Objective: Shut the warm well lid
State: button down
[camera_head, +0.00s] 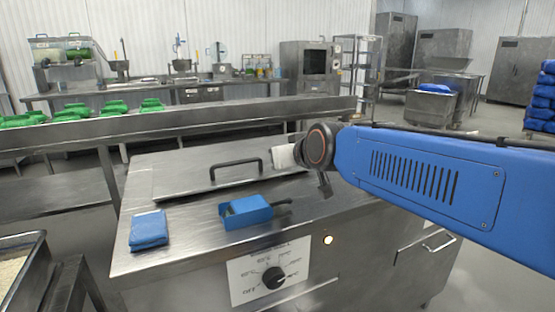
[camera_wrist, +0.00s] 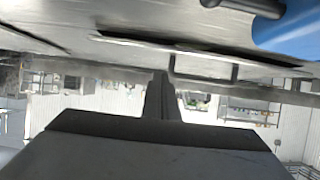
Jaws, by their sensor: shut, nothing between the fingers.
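The warm well lid (camera_head: 185,177) is a flat grey metal plate with a black bar handle (camera_head: 236,163), lying across the back of the steel counter. It looks level in the head view; I cannot tell whether it sits fully shut. In the wrist view, which looks upside down, the lid (camera_wrist: 140,43) and its handle (camera_wrist: 203,80) show beyond the fingers. My gripper (camera_head: 326,190) is shut and empty, near the lid's right end and apart from the handle. Its dark fingers are together in the wrist view (camera_wrist: 161,98).
A blue scoop (camera_head: 246,211) with a dark handle and a folded blue cloth (camera_head: 148,230) lie on the counter's front. A control knob (camera_head: 274,278) and a lit lamp (camera_head: 328,240) are on its face. A long steel rail (camera_head: 200,126) runs behind.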

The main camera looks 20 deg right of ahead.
jog(key=s, duration=0.2)
jog(key=s+f, duration=0.1)
jog(key=s, duration=0.2)
jog(key=s+f, duration=0.1)
jog(key=s, duration=0.2)
jog(key=shift+f, duration=0.25)
jog(key=w+r+g, duration=0.6)
jog(key=w, duration=0.1)
jog(key=g, duration=0.7)
send_near(278, 173)
notch_tip(278, 173, down, 7)
jog(key=shift+r, duration=0.2)
dwell(0.5)
